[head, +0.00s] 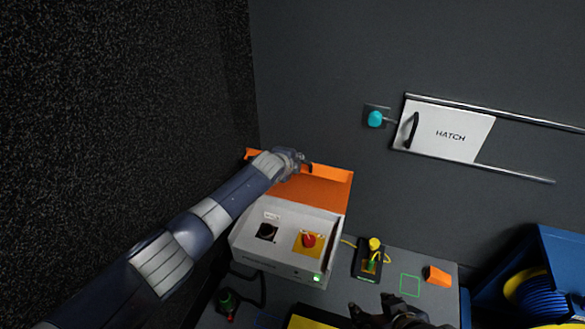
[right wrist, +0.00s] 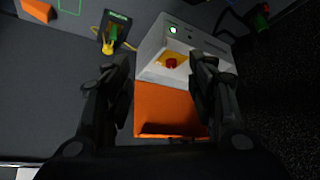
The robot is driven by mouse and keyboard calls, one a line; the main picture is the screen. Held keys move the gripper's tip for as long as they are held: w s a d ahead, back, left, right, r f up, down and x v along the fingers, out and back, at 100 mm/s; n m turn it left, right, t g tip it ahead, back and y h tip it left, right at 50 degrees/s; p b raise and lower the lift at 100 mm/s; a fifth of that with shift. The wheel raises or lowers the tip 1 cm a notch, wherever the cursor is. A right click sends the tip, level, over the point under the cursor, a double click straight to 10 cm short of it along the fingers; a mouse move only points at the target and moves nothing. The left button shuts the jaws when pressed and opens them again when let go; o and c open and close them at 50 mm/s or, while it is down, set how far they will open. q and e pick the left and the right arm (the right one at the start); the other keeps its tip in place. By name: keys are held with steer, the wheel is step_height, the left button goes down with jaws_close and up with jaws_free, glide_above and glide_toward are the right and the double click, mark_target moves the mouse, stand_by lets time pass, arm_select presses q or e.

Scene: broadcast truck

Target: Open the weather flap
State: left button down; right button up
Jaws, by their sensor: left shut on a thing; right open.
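The orange weather flap (head: 318,188) stands raised along the back edge of a white control box (head: 255,258), leaving the box's top uncovered. A red knob on a yellow plate (head: 309,240) and a black round switch (head: 267,232) show on that top. In the right wrist view, the flap (right wrist: 168,105) and box (right wrist: 158,42) lie beyond my right gripper (right wrist: 162,64). Its fingers are apart with nothing between them.
A black device with a yellow plug (head: 375,244) and an orange block (head: 437,276) sit right of the box. A hatch (head: 442,132) on rails and a cyan knob (head: 375,119) are on the wall. A blue crate with a cable reel (head: 560,245) stands at right.

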arm_select(q)
steer(key=shift+w+d+r+b, duration=0.25)
steer(key=shift+w+r+b, duration=0.05)
steer(key=shift+w+b, duration=0.4)
steer(key=shift+w+d+r+b, duration=0.1)
steer(key=shift+w+d+b, duration=0.1)
steer(key=shift+w+b, duration=0.35)
arm_select(e)
steer(key=w+a+r+t+y, duration=0.1)
steer(key=w+a+r+t, duration=0.1)
steer(key=w+r+t, duration=0.2)
steer(key=w+a+r+t+y, duration=0.1)
steer(key=w+a+r+t, duration=0.1)
steer(key=w+r+t, duration=0.2)
steer(key=shift+w+a+r+t+y, duration=0.3)
steer(key=shift+w+r, duration=0.95)
steer(key=shift+r, duration=0.85)
arm_select(q)
steer(key=c, duration=1.7)
jaws_free()
steer(key=shift+s, duration=0.15)
steer(key=shift+s, duration=0.1)
steer(key=v, duration=1.1)
steer(key=shift+s+a+r, duration=0.2)
steer(key=shift+s+r, duration=0.05)
